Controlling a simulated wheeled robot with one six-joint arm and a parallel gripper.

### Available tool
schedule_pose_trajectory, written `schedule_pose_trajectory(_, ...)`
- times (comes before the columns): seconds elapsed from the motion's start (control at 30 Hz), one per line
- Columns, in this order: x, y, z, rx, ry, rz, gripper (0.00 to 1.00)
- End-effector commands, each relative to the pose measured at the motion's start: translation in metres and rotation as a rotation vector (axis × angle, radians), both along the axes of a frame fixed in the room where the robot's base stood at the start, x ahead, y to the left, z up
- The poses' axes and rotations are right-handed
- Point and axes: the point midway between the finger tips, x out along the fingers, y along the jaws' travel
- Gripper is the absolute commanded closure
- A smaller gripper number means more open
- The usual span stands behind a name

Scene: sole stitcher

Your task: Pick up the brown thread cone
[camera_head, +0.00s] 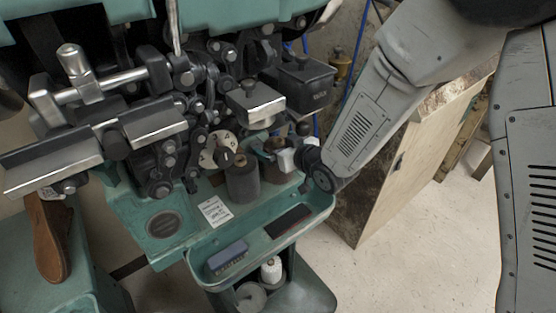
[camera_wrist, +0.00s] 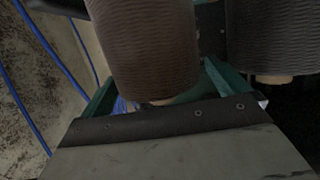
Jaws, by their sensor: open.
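A brown thread cone (camera_wrist: 150,50) fills the upper middle of the wrist view, very close, with its pale base end showing below. In the head view, the brown thread cone (camera_head: 277,168) stands on the green machine, partly hidden by my gripper (camera_head: 275,150). My gripper is open, with its jaws at the upper part of this cone. I cannot tell whether they touch it. A second, darker cone (camera_head: 242,180) stands just to the left and also shows at the right of the wrist view (camera_wrist: 270,40).
A green tray (camera_head: 322,208) with a blue-grey brush (camera_head: 227,256) lies in front, and a white spool (camera_head: 271,270) sits lower. A wooden panel (camera_head: 385,180) stands right, beside open floor.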

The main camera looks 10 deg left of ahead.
Motion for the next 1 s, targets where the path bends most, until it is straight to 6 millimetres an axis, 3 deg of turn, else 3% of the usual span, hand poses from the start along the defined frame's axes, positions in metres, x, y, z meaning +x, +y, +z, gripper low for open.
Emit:
schedule_pose_trajectory(0.17, 0.0, 0.0, 0.0, 0.0, 0.0, 0.0, 0.0)
schedule_pose_trajectory(0.43, 0.0, 0.0, 0.0, 0.0, 0.0, -0.001, 0.7)
schedule_pose_trajectory(0.77, 0.0, 0.0, 0.004, 0.001, -0.002, -0.001, 0.7)
schedule_pose_trajectory(1.0, 0.0, 0.0, 0.021, 0.003, -0.003, -0.001, 0.7)
